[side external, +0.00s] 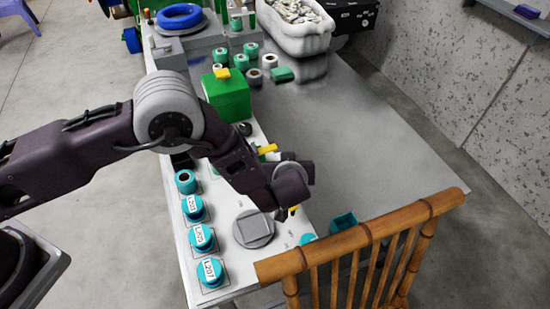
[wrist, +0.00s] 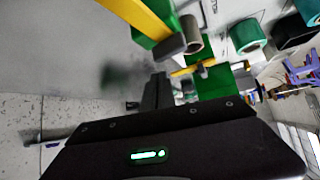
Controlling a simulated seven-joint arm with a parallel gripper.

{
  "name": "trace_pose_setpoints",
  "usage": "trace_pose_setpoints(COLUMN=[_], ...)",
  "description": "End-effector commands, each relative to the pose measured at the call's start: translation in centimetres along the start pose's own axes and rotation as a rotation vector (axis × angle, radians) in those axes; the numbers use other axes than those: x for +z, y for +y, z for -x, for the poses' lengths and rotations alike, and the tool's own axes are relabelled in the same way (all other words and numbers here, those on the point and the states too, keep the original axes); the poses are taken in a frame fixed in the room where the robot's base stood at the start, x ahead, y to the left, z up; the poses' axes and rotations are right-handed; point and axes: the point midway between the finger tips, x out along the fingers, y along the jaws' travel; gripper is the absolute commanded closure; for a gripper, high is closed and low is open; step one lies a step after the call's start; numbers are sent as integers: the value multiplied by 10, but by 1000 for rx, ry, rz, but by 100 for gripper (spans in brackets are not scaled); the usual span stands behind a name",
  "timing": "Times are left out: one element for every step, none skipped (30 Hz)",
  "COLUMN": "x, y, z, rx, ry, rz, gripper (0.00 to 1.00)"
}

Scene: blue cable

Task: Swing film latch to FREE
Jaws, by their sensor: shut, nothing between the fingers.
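My gripper (side external: 288,205) points down over the white bench strip in the side view, and its fingertips are partly hidden there. In the wrist view my gripper (wrist: 157,90) is shut, with nothing between its fingers. A yellow bar (wrist: 150,22) with a grey block end and a green body lies just beyond the fingertips, apart from them in the picture. A second yellow lever (wrist: 188,71) sits by a green block. In the side view, one yellow lever (side external: 267,149) shows behind my wrist and a yellow bit (side external: 293,210) shows beside my fingers. I cannot tell which is the film latch; no FREE mark is readable.
A green box (side external: 227,96) stands behind my arm. Several labelled teal spools (side external: 195,207) line the left edge. A grey round plate (side external: 254,229) and a teal cup (side external: 343,222) are near my gripper. A bamboo chair (side external: 365,240) stands in front. The grey tabletop (side external: 350,120) is mostly clear.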

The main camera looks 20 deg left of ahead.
Motion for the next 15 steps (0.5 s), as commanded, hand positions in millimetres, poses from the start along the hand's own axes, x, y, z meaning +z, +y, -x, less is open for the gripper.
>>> trace_pose_setpoints(x=[-1,-1,-1,-1,-1,-2,-2,-2,-2,-2,-2,-2,-2,-2,-2], y=[4,6,8,9,10,12,13,14,15,15,16,16,16,16,16], z=[12,19,27,32,37,43,47,50,53,55,57,58,59,59,59], rx=[3,3,3,3,1,2,2,1,1,0,0,0,0,-1,-1], ry=[0,0,0,-1,-1,0,0,-1,-1,-1,0,0,0,0,0], rz=[-1,-1,0,0,0,-1,-1,-1,0,0,0,0,0,0,0], gripper=[100,100,100,100,100,100,100,100,100,100,100,100,100,100,100])
